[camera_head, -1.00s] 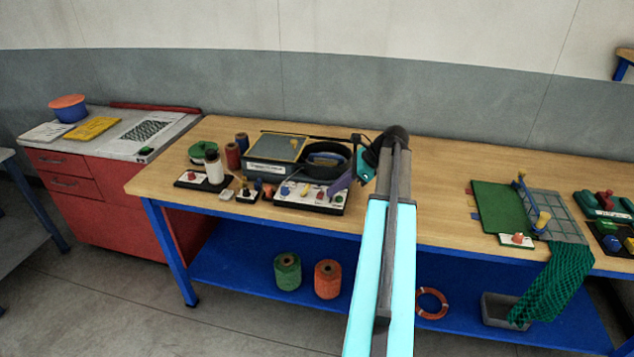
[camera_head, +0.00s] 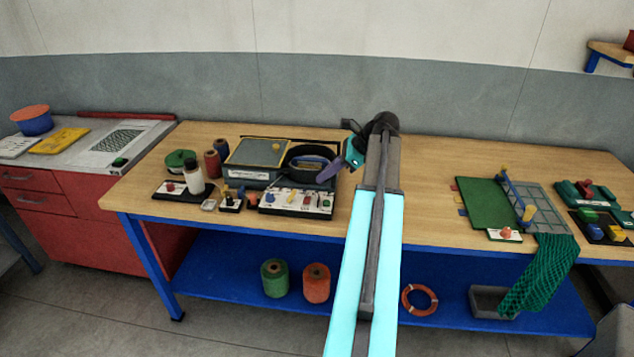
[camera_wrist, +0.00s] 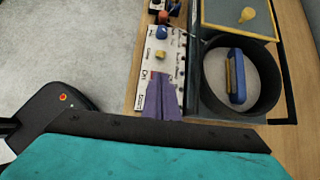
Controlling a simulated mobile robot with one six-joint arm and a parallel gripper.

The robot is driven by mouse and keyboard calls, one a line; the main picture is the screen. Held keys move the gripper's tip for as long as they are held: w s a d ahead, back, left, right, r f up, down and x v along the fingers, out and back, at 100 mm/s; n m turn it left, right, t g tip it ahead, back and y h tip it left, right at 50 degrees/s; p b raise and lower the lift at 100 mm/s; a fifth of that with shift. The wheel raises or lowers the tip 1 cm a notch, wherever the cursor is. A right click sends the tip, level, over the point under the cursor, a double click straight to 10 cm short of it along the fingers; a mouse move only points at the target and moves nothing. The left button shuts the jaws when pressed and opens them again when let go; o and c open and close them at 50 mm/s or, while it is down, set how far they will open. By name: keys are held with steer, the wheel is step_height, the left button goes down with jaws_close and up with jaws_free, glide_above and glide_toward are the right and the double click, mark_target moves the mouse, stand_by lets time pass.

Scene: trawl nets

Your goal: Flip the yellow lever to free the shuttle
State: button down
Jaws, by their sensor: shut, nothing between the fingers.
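A white control panel (camera_head: 297,208) with several coloured controls stands at the front of the bench, left of my arm. Its small yellow lever (camera_wrist: 160,54) sits beside a blue control (camera_wrist: 162,32) in the wrist view; whether the lever is flipped is too small to tell. The shuttle (camera_wrist: 236,75), blue with yellow, lies inside a round black ring (camera_wrist: 208,75); it also shows in the head view (camera_head: 308,165). My gripper (camera_wrist: 157,78) has purple fingers, shut and empty, over the panel's near end. In the head view, my gripper (camera_head: 321,177) appears above the panel's right end.
A grey box (camera_head: 240,175) with a yellow knob on its lid stands behind the panel. A white bottle (camera_head: 194,178) and several spools are to the left. A green board (camera_head: 483,203) and netting (camera_head: 540,270) are at right. The bench between has free room.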

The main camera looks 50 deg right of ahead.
mark_target(306, 200)
steer(key=shift+p+x, duration=1.05)
steer(key=shift+x, duration=3.6)
